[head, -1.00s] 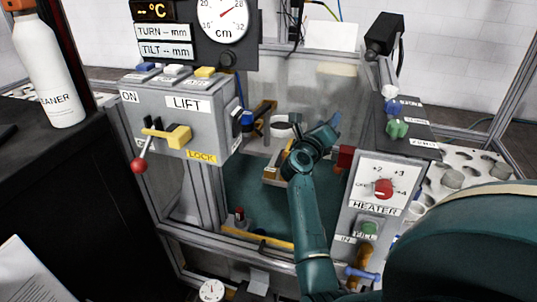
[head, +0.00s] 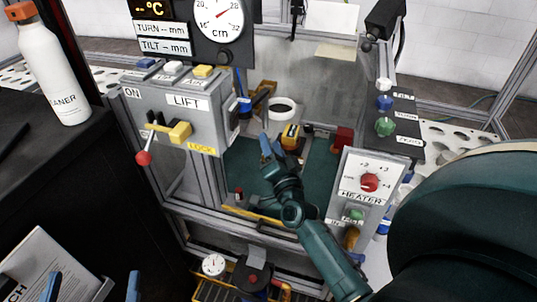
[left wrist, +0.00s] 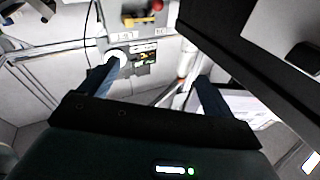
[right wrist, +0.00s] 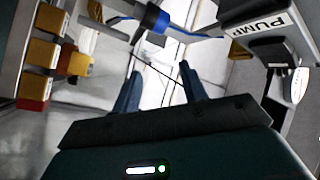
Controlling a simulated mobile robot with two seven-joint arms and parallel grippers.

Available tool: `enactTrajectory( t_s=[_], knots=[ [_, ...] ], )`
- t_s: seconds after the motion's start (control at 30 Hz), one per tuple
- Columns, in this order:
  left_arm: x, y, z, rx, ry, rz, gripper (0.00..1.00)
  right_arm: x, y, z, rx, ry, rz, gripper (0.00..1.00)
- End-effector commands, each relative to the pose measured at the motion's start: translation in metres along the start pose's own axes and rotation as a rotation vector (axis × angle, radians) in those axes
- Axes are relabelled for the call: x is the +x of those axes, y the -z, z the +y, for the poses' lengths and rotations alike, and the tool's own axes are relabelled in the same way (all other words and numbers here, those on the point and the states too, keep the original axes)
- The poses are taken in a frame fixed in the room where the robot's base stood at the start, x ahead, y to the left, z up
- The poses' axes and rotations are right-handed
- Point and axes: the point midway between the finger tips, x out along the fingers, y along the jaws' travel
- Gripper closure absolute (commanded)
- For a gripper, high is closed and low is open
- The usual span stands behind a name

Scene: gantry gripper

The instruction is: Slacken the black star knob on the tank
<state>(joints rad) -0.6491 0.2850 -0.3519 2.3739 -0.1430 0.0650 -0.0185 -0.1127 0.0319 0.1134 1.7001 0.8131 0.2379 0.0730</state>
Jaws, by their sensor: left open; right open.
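I cannot clearly pick out a black star knob on a tank in any view. A small round black knob (head: 224,58) sits under the dial on the gauge panel; its shape is too small to tell. My right gripper (head: 272,149) is inside the glass-walled enclosure, open and empty, left of a yellow and black block (head: 291,137). Its spread fingers also show in the right wrist view (right wrist: 160,84).
A grey LIFT box (head: 180,105) with a red-ended lever stands left of the enclosure. The HEATER panel (head: 367,185) stands to its right. A white bottle (head: 52,70) is on the dark bench. A white ring (head: 282,107) and a red block (head: 343,138) are inside the enclosure.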

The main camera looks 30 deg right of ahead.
Motion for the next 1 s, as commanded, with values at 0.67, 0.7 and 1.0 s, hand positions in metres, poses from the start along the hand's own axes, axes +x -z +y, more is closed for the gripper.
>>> enactTrajectory(
  t_s=[0.67,0.7,1.0],
  knots=[
    [0.001,0.001,-0.001,-0.001,0.001,-0.006,0.16,-0.024,-0.030,-0.004,-0.120,0.023,-0.136,0.57],
    [0.000,-0.005,-0.001,-0.005,0.004,-0.024,0.19,-0.029,-0.035,-0.003,-0.136,0.025,-0.157,0.57],
    [-0.043,-0.175,-0.008,-0.142,0.095,-0.561,0.44,-0.191,-0.141,0.013,-0.629,0.106,-0.747,0.57]
  ],
)
